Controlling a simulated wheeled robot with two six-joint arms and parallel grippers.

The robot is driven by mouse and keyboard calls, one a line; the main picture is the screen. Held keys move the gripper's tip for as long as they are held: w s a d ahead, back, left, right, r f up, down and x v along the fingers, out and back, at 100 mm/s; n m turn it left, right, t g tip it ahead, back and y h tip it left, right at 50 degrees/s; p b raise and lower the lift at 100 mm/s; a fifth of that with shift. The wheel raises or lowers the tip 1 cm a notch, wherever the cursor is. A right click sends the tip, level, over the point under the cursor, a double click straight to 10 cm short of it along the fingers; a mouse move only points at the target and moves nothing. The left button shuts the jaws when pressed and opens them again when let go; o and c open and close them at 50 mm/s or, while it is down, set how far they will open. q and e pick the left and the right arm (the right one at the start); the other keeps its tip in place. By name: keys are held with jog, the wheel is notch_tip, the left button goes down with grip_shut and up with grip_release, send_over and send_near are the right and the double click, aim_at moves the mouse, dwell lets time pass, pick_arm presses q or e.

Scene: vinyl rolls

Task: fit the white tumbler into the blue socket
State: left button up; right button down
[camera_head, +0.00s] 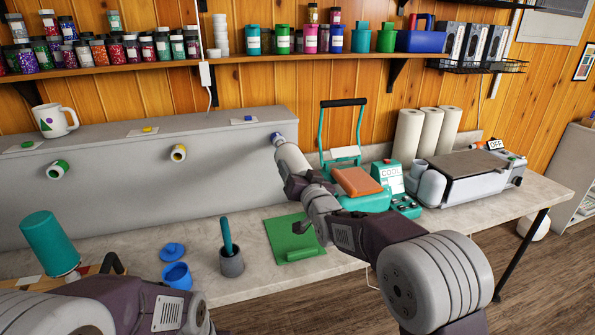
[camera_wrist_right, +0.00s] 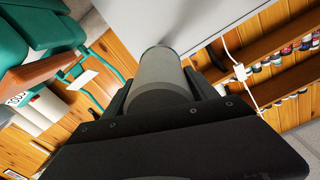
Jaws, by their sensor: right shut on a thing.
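The white tumbler (camera_head: 289,156) is in my right gripper (camera_head: 302,182), tilted up toward the sloped grey panel. Its far end is at the blue socket (camera_head: 277,138) on the right end of that panel. They look touching or nearly so; how far the tumbler sits on the socket cannot be told. In the right wrist view the tumbler (camera_wrist_right: 166,78) lies between the two dark fingers and points at the grey panel, its far end hiding the socket. My left arm shows at the lower left, its gripper out of view.
The grey panel (camera_head: 120,200) also bears a green socket (camera_head: 58,170) and a yellow socket (camera_head: 178,153). A teal tumbler (camera_head: 50,243) stands at the left. A teal heat press (camera_head: 362,190) is close right of my right arm. A grey cup (camera_head: 231,263) stands on the table.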

jog(key=shift+p+x, duration=0.9)
jog(key=shift+x, duration=0.95)
jog(key=shift+c, duration=0.9)
grip_release()
jog(key=shift+f, duration=0.1)
jog(key=shift+s+d, duration=0.1)
jog(key=shift+s, duration=0.2)
jog(key=b+v, duration=0.2)
jog(key=v, duration=0.6)
jog(key=shift+s+d, duration=0.1)
jog(key=shift+s, duration=0.2)
